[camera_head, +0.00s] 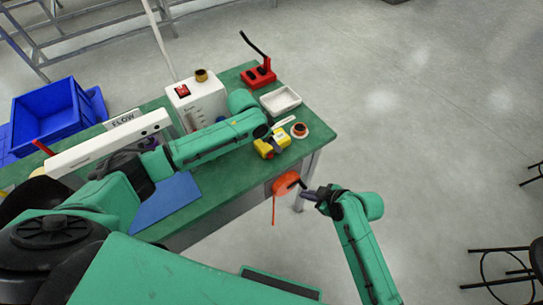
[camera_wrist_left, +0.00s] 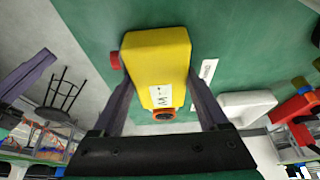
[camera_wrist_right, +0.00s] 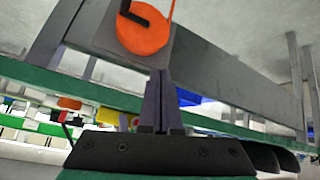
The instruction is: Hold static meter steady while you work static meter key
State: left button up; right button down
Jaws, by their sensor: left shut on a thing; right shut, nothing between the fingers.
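The yellow static meter (camera_head: 266,149) is at the front right of the green table. In the left wrist view the meter (camera_wrist_left: 158,62) sits between the two fingers of my left gripper (camera_wrist_left: 157,88), which is shut on it. A red knob (camera_wrist_left: 115,61) sticks out of one side, and a red-rimmed dark round part (camera_wrist_left: 164,115) shows at its end near a white label. I cannot tell which part is the key. My right gripper (camera_head: 305,194) is shut and empty, off the table's front edge and apart from the meter; its closed fingers (camera_wrist_right: 159,78) show in its wrist view.
An orange reel (camera_head: 286,183) with a hanging strap is on the table's front side, close to my right gripper. On the table (camera_head: 312,147) are a white tray (camera_head: 281,101), a tape roll (camera_head: 299,130), a white box (camera_head: 197,103) and a red stand (camera_head: 258,78).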

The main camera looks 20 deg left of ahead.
aim_at(270, 156)
jog(key=a+r+n+y, duration=0.1)
jog(key=a+r+n, duration=0.1)
jog(key=r, duration=0.4)
jog(key=shift+s+a+n+g, duration=0.3)
jog(key=shift+s+a, duration=0.15)
jog(key=shift+a, duration=0.3)
jog(key=shift+w+a+f, duration=0.1)
jog(key=shift+w+a, duration=1.35)
jog(key=shift+a, duration=0.25)
jog(key=shift+w+a, duration=1.4)
jog(key=shift+a, duration=0.3)
jog(key=shift+w+a, duration=0.25)
jog(key=shift+a, duration=0.05)
